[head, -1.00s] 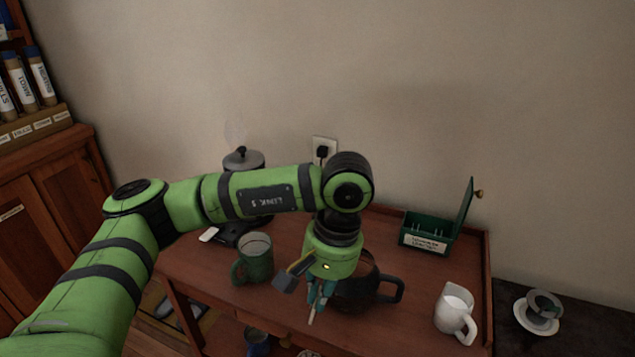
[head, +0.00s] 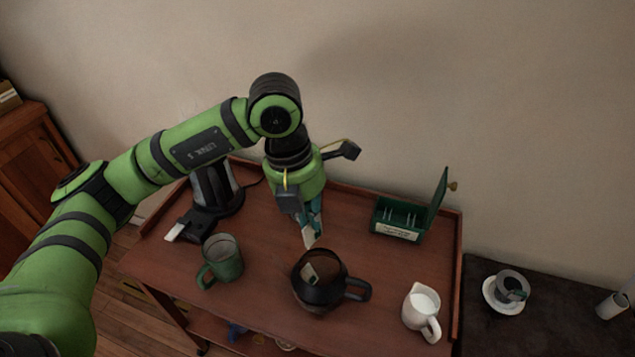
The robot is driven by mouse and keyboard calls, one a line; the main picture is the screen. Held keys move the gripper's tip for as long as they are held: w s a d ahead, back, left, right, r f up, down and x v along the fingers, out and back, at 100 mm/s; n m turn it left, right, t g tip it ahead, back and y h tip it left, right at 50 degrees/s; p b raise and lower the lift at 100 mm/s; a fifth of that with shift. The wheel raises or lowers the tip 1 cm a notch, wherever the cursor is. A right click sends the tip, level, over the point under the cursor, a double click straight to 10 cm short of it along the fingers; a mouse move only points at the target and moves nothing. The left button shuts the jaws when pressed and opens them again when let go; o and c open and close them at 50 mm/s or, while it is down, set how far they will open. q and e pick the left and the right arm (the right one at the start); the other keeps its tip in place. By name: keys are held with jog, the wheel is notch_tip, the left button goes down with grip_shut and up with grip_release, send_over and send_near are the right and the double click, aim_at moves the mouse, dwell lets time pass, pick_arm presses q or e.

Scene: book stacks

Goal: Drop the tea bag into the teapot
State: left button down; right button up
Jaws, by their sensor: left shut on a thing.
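The teapot (head: 322,297) is dark and round, with its handle to the right, and stands on the wooden trolley with its mouth open. My left gripper (head: 311,238) points down just above and behind the teapot's mouth. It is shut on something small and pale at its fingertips. A small pale tea bag (head: 309,270) shows at the teapot's mouth, below the fingertips. I cannot make out a string between it and the gripper, nor whether it touches the teapot. My right gripper is out of view.
A green mug (head: 222,262) stands left of the teapot, and a white milk jug (head: 420,312) stands to the right. An open green tea box (head: 399,218) is at the back right. A kettle (head: 217,190) is partly hidden behind my arm. A cup (head: 511,287) sits on a side surface.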

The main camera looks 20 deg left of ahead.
pick_arm(q)
jog(key=f+n+b, duration=0.1)
jog(key=f, duration=0.1)
jog(key=w+f+n+b, duration=0.1)
jog(key=f+b, duration=0.1)
jog(key=f, duration=0.1)
jog(key=shift+d+f+n, duration=0.1)
jog(key=shift+n, duration=0.2)
dwell(0.4)
jog(key=c, duration=1.3)
grip_release()
